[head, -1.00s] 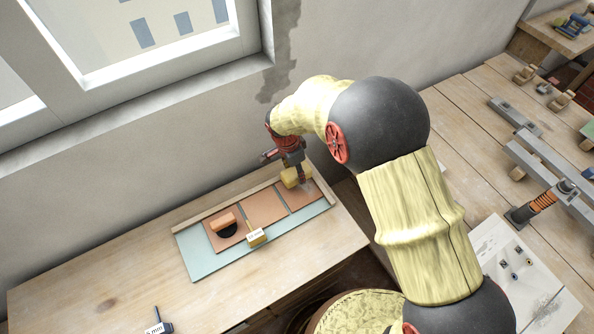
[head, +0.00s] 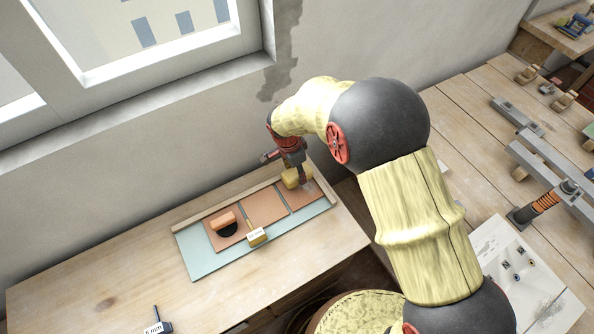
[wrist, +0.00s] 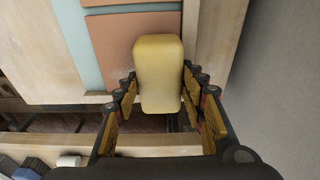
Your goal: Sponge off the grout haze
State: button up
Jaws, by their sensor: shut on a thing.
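A yellow sponge (wrist: 158,70) is held between the fingers of my gripper (wrist: 159,88) in the wrist view. In the head view my gripper (head: 296,172) is over the right end of the tile row, with the sponge (head: 292,179) showing beside the fingers. Terracotta tiles (head: 265,208) lie in a row on a pale blue-green board (head: 197,262). A faint whitish smear shows on the right tile (head: 309,191). Whether the sponge touches the tile is hard to tell.
A wooden strip (head: 215,206) and the wall border the tiles behind.

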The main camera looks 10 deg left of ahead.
jog(key=shift+f+b, duration=0.3)
jog(key=shift+f, duration=0.25)
jog(key=shift+s, duration=0.1)
jog(key=shift+s+d+r, duration=0.15)
jog(key=shift+s+d, duration=0.95)
jog(key=shift+s, duration=0.25)
jog(key=shift+s+d+f, duration=0.1)
jog(key=shift+s+d, duration=0.6)
jog(key=shift+s, duration=0.25)
jog(key=shift+s+d+f, duration=0.1)
jog(key=shift+s+d, duration=0.6)
jog(key=shift+s, duration=0.2)
